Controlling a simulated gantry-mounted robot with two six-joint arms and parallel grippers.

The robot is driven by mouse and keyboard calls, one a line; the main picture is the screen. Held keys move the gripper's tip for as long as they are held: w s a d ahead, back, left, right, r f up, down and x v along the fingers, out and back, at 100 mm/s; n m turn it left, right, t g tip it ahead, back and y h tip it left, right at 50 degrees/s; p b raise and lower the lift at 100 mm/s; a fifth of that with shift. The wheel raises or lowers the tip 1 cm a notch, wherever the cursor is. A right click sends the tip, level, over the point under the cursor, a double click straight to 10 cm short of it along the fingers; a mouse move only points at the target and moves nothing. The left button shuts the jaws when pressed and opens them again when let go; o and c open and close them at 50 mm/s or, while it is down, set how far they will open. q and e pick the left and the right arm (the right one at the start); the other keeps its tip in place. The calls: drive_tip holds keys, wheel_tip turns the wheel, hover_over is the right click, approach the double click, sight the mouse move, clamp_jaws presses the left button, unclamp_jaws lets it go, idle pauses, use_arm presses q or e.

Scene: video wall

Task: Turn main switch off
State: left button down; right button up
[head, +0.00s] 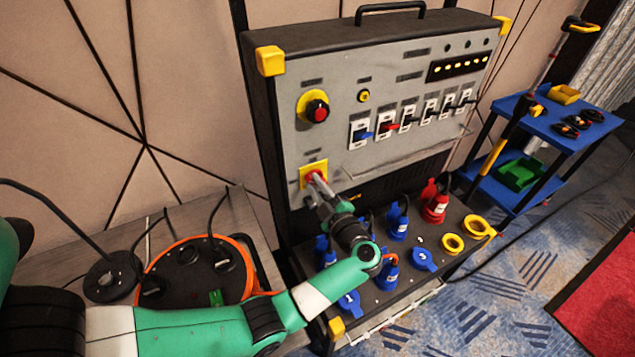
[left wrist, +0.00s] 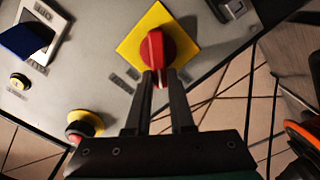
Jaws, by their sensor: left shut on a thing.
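The main switch is a red rotary knob (left wrist: 154,52) on a yellow square plate (left wrist: 180,46) in the left wrist view. In the head view its yellow plate (head: 306,171) is at the lower left of the grey panel, with the red knob (head: 316,176) partly hidden by my gripper. My left gripper (head: 320,184) reaches up to the knob from the lower right. In the left wrist view the left gripper (left wrist: 160,80) is shut on the lower end of the red knob's handle, which points toward the gripper. My right gripper is not in view.
A red button on a yellow base (head: 314,108) sits above the switch. Breakers (head: 385,124) line the panel's middle. Blue sockets (head: 398,222) and a red socket (head: 435,205) stand below. An orange cable reel (head: 190,270) is at left, a blue cart (head: 560,135) at right.

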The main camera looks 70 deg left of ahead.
use_arm(q)
drive_tip(key=shift+s+f+n+b, duration=0.1)
drive_tip(key=shift+f+n+b, duration=0.3)
drive_tip(key=shift+n, duration=0.85)
drive_tip(key=shift+s+f+n+b, duration=0.15)
drive_tip(key=shift+n+b, duration=0.4)
drive_tip(key=shift+n, duration=0.75)
drive_tip(key=shift+f+n+b, duration=0.3)
drive_tip(key=shift+n+b, duration=0.2)
drive_tip(key=shift+n, duration=0.75)
drive_tip(key=c, duration=0.8)
unclamp_jaws()
drive_tip(key=d, duration=0.7)
drive_tip(key=d+p, duration=0.1)
drive_tip(key=d, duration=0.3)
drive_tip(key=shift+w+d, duration=0.3)
drive_tip(key=shift+d, duration=0.05)
